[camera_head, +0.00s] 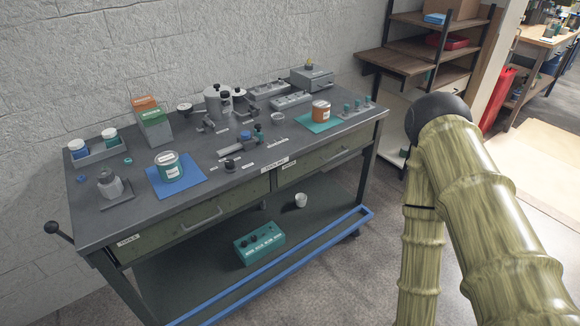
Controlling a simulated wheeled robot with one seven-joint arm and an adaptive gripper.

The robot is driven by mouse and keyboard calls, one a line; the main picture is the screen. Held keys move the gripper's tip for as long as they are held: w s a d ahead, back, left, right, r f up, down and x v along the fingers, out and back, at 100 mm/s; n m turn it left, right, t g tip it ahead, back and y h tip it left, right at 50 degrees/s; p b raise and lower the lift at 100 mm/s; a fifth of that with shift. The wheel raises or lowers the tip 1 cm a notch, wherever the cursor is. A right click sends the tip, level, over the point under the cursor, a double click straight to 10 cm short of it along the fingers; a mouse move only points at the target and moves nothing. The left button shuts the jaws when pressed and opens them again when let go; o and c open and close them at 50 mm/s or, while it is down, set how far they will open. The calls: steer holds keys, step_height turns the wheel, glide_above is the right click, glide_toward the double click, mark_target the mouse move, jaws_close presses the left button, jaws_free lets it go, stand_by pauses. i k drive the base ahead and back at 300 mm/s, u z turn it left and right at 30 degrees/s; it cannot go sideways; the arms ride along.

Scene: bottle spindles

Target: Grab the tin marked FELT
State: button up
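Two labelled tins stand on the grey workbench (235,175). An orange tin (320,111) with a white label stands upright on a teal mat (327,126) toward the right end. The writing on both labels is too small to read, so I cannot tell which is marked FELT. My gripper is not in view.
Metal fixtures and small parts fill the bench middle. A teal box (259,243) and a white cup (301,200) are on the lower shelf. A wooden shelf unit (398,63) stands behind right.

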mark_target(321, 108)
steer(key=z, duration=0.6)
steer(key=k, duration=0.6)
steer(key=z, duration=1.05)
steer(key=i, duration=2.35)
steer(key=u, duration=0.05)
